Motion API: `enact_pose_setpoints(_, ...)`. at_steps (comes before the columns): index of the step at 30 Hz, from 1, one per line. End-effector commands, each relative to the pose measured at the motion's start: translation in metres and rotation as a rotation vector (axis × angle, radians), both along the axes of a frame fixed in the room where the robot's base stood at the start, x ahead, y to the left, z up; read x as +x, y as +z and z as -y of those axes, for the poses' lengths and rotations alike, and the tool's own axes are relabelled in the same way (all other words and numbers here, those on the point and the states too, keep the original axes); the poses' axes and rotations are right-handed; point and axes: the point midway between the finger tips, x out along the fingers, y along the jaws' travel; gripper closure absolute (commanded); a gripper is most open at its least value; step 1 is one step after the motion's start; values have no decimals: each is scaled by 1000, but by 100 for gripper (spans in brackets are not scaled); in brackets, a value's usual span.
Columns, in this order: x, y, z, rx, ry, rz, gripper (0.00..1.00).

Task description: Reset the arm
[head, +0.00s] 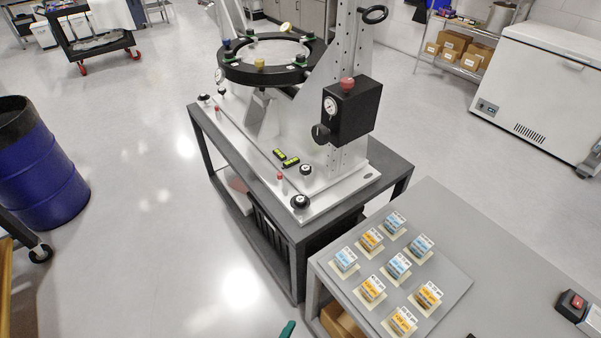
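I see no part that I can make out as my arm or gripper. A small teal tip (287,330) shows at the bottom edge, left of the grey table; I cannot tell what it belongs to. The mirror fixture (267,73), a black ring with green and yellow knobs around a round plate, stands upright-framed on a white base plate. A black box (351,110) with a gauge and a red knob is fixed to its right upright.
The fixture stands on a dark grey cart (388,182). A grey table (520,262) at lower right bears several labelled small blocks (397,265) and a red switch (577,301). A blue drum (37,170) stands at left, a white freezer (540,90) at right.

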Motion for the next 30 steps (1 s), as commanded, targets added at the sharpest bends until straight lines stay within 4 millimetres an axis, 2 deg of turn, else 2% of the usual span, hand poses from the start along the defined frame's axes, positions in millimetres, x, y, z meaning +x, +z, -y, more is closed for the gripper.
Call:
enact_pose_setpoints(1, -18, 0, 2, 85, -24, 14, 51)
enact_pose_setpoints(5, -52, 13, -1, 338, -96, 77, 51)
enact_pose_setpoints(8, -76, 31, -3, 531, -163, 131, 51)
enact_pose_setpoints(11, -98, 57, -3, 724, -236, 191, 51)
enact_pose_setpoints(15, -124, 103, 0, 992, -346, 289, 51)
enact_pose_setpoints(21, -154, 179, 13, 1339, -493, 442, 51)
enact_pose_setpoints(24, -163, 211, 20, 1467, -544, 509, 51)
enact_pose_setpoints(27, -168, 232, 26, 1548, -573, 554, 51)
enact_pose_setpoints(30, -170, 242, 29, 1589, -587, 578, 51)
